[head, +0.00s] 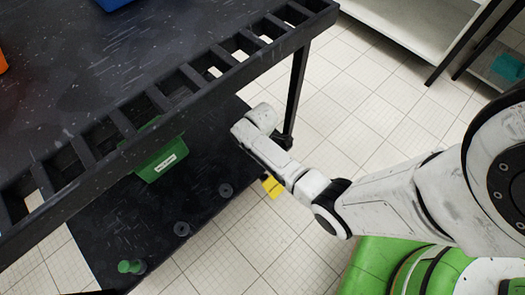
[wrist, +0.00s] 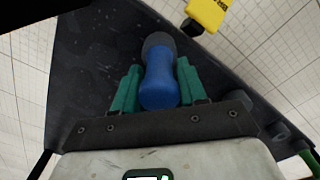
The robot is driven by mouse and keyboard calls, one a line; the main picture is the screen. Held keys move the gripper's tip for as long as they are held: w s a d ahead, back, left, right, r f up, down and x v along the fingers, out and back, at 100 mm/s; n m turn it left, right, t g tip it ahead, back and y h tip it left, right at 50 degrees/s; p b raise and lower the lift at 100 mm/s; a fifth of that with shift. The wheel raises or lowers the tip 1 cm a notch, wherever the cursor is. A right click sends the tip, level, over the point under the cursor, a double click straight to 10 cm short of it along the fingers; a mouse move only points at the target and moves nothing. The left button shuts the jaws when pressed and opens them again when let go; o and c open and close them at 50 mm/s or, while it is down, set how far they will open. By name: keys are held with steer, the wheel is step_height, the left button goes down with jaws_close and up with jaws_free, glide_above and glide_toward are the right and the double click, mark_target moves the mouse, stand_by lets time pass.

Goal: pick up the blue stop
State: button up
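The blue stop (wrist: 160,82), a rounded blue knob narrowing toward a dark grey end (wrist: 158,42), shows in the middle of the wrist view. My gripper (wrist: 160,66) has its two green fingers on either side of the knob, very close to it. I cannot tell whether they touch or press on it. In the head view, the white end of my arm reaches to the lower shelf's right part. The fingers and the blue stop are hidden there.
The dark slatted table edge (head: 125,125) overhangs the lower shelf (head: 150,215). A green stop (head: 130,267) and two dark rings, one here (head: 182,229), are on the shelf. A yellow tag (head: 272,186) is by my arm and the table leg (head: 298,85).

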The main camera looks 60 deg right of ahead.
steer(key=c, duration=0.6)
steer(key=shift+r, duration=0.1)
steer(key=shift+c, duration=0.2)
steer(key=shift+r, duration=0.3)
steer(key=r, duration=0.1)
steer(key=r+p, duration=0.2)
steer(key=shift+s+a+r, duration=0.1)
steer(key=shift+s+r, duration=0.05)
steer(key=shift+s, duration=0.1)
steer(key=s+a+r+p, duration=0.4)
steer(key=s+r+p, duration=0.4)
steer(key=s, duration=0.4)
steer(key=w+a+f+n+b, duration=0.2)
steer(key=w+a+n+b, duration=0.4)
steer(key=w+a, duration=0.7)
steer(key=shift+w+a+b, duration=0.35)
steer(key=shift+w+b, duration=0.15)
steer(key=shift+w, duration=1.75)
